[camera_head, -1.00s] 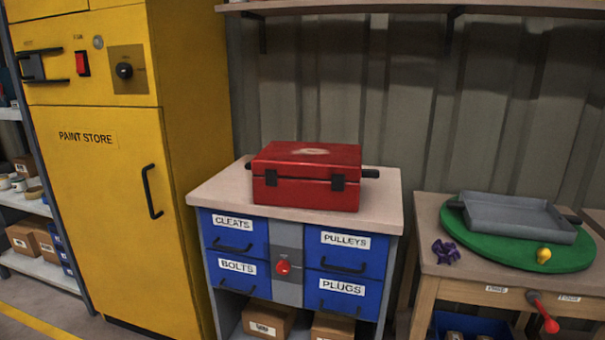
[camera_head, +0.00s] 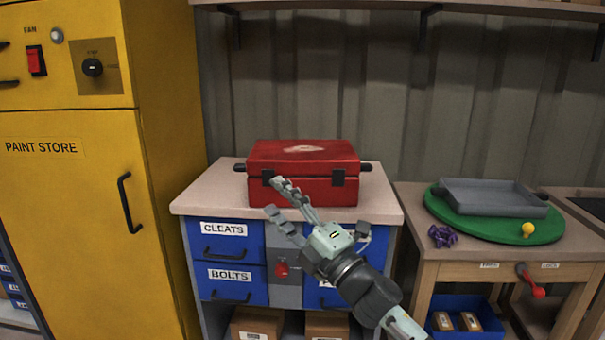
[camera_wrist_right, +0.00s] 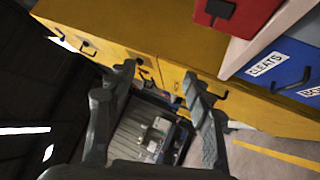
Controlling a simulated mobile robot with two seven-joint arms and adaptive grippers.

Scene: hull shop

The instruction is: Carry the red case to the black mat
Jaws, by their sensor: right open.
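The red case (camera_head: 304,170) sits closed on top of the drawer cabinet (camera_head: 385,205), with a black handle at each end and two black latches in front. My right gripper (camera_head: 275,197) is in front of the case and cabinet, fingers open and empty, pointing up and left. Its fingertips overlap the case's lower front in the head view; I see no grasp. In the right wrist view my open gripper (camera_wrist_right: 165,80) has nothing between its fingers, and a corner of the red case (camera_wrist_right: 216,12) shows at the top. My left gripper is not in view.
The yellow paint store cabinet (camera_head: 85,220) stands close on the left. On the right, a wooden bench (camera_head: 415,200) bears a green round board (camera_head: 470,228) with a grey tray (camera_head: 495,205), a yellow knob and a purple object (camera_head: 442,236). A shelf (camera_head: 400,5) runs above.

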